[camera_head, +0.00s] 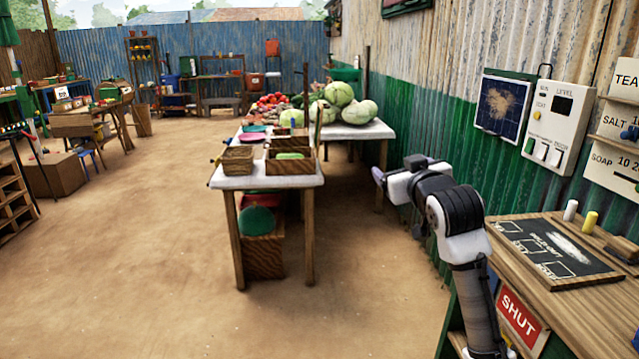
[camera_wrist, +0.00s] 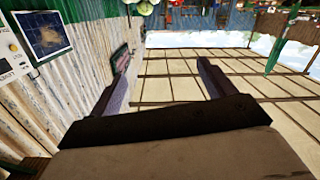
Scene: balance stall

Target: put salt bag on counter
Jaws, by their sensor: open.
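I cannot make out a salt bag in either view. A wooden counter (camera_head: 575,310) stands at the lower right of the head view, against the corrugated wall. My gripper (camera_head: 378,177) is raised in the air to the left of the counter, in front of the wall, partly hidden behind my wrist. In the wrist view my gripper (camera_wrist: 165,75) has its two dark fingers spread wide, with nothing between them.
A chalkboard (camera_head: 555,250), a white piece (camera_head: 570,210) and a yellow piece (camera_head: 590,222) occupy the counter top. A red SHUT sign (camera_head: 520,318) is on its side. A produce table (camera_head: 265,182) stands mid-view. The dirt floor (camera_head: 150,260) at left is open.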

